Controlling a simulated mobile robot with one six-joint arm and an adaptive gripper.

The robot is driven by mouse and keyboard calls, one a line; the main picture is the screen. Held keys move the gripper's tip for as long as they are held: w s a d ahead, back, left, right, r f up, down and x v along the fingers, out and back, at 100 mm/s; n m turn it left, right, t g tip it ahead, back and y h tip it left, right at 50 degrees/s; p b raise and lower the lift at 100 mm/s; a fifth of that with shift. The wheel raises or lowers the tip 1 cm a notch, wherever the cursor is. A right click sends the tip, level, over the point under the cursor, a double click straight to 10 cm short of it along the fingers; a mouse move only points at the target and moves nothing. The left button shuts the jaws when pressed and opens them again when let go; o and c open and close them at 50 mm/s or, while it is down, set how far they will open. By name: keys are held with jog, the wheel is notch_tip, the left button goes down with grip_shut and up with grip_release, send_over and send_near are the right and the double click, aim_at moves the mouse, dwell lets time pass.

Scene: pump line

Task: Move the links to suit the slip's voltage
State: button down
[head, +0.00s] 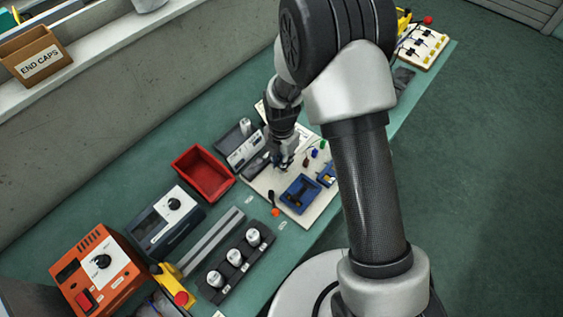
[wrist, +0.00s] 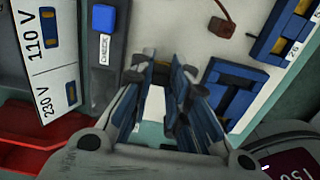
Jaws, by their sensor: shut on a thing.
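My gripper (head: 283,160) points down over the pale board (head: 315,207) on the bench. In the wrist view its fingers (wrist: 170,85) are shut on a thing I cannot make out. One blue terminal block (wrist: 232,97) with a dark inset lies just right of the fingers. A second blue block (wrist: 290,38) with yellow parts is farther right. At left, a white card (wrist: 52,50) shows 110 V and 230 V, each with a blue and yellow drawing. A dark grey unit with a blue CHECK button (wrist: 102,47) lies between the card and the fingers.
A red bin (head: 203,174) stands left of the board. A dark dial box (head: 168,222), an orange tester (head: 98,272) and a black rack of white cylinders (head: 237,262) fill the near bench. Small coloured parts (head: 318,150) lie on the board's far side.

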jog(key=shift+f, duration=0.3)
jog(key=c, duration=2)
grip_release()
jog(key=shift+f, duration=0.1)
jog(key=o, duration=0.5)
jog(key=shift+c, duration=0.2)
